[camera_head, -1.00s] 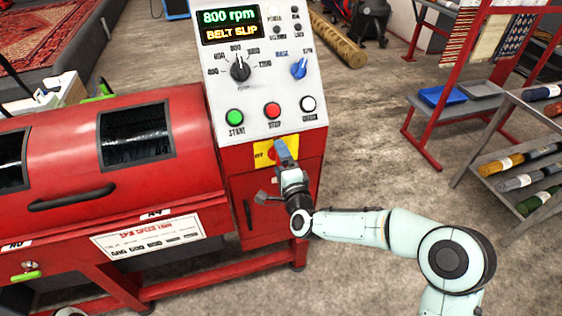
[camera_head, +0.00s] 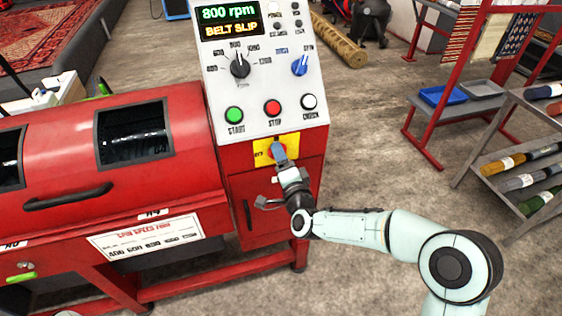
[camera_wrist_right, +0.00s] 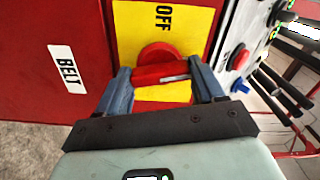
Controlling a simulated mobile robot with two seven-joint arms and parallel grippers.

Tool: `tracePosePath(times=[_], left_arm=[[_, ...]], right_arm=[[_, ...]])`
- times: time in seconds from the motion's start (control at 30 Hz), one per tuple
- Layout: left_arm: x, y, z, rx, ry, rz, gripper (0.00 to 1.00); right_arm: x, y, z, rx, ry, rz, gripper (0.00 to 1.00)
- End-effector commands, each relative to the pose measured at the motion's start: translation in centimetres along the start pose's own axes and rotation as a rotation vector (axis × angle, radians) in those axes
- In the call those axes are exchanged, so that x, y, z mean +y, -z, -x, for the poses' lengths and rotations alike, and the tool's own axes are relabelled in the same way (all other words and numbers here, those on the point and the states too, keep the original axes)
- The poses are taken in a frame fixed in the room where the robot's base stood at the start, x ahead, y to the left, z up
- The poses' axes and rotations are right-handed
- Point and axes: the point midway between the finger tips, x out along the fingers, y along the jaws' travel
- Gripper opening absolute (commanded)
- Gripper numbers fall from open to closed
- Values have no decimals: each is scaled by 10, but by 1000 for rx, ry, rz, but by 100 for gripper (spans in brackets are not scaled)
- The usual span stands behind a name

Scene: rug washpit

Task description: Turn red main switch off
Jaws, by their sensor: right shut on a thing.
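The red main switch (camera_wrist_right: 160,74) is a round knob with a bar handle on a yellow plate (camera_head: 290,146) below the button row of the machine's control panel. The plate's OFF label (camera_wrist_right: 163,18) reads sideways in the right wrist view. My right gripper (camera_head: 279,150) is at the switch, and in the right wrist view its fingers (camera_wrist_right: 160,85) are shut on the handle, one at each end. In the head view the gripper hides much of the knob. My left gripper is not in view.
The panel display (camera_head: 228,22) reads 800 rpm and BELT SLIP. The green start (camera_head: 234,115), red stop (camera_head: 272,107) and white (camera_head: 309,101) buttons sit just above the plate. A rack of rolled rugs (camera_head: 530,160) stands at the right, with open floor between.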

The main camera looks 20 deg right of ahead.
Motion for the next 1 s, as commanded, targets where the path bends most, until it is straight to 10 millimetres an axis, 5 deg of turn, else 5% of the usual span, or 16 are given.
tracePosePath(times=[0.33, 1.0], left_arm=[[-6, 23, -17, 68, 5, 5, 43], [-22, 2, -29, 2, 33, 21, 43]], right_arm=[[1, 0, 0, 1, 2, 332, 38], [0, 0, 0, 0, 0, 962, 38]])
